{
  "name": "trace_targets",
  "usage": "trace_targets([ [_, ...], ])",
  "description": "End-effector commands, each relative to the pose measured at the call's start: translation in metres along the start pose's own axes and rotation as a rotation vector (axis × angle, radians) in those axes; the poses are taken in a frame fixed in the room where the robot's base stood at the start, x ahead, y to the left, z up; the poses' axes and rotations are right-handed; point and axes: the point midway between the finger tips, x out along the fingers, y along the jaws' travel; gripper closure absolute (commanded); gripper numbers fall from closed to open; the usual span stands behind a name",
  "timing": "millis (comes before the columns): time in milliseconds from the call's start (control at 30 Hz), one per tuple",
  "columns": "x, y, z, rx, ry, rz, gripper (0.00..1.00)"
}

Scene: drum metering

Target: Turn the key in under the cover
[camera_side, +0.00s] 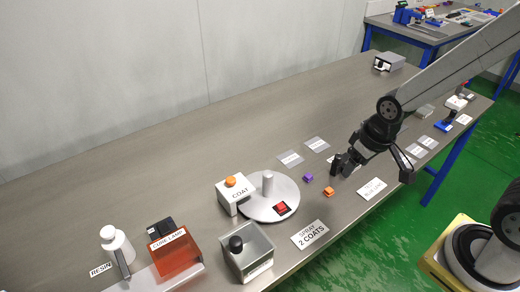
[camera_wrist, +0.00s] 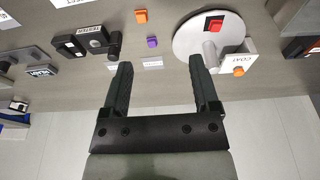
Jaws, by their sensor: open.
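A clear-walled box (camera_side: 249,260) with a black knob on top stands at the front of the bench. It looks like a cover, and I cannot make out a key inside it. An orange see-through cover marked CURE LAMP (camera_side: 175,254) is to its left. No key is plainly visible in either view. My gripper (camera_side: 345,166) is open and empty above the bench, right of the turntable and well away from both covers. In the wrist view my gripper (camera_wrist: 162,72) has its two black fingers spread, with bare bench and a small label between them.
A round turntable (camera_side: 256,205) bears a grey post and a red piece. A COAT box (camera_side: 234,194) with an orange button adjoins it. Purple (camera_side: 308,177) and orange (camera_side: 328,191) blocks lie nearby. A dark tester (camera_wrist: 92,39) is left of the fingers.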

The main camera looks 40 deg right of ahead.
Motion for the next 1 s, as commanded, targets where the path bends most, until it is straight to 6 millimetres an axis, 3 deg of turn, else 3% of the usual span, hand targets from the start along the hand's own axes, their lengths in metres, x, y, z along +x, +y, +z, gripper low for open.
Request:
trace_targets([
  [267,0.015,-0.018,-0.047,-0.057,-0.051,-0.011,0.22],
  [700,0.066,-0.074,-0.130,-0.182,-0.163,-0.025,0.22],
  [1000,0.096,-0.106,-0.157,-0.241,-0.215,-0.028,0.22],
])
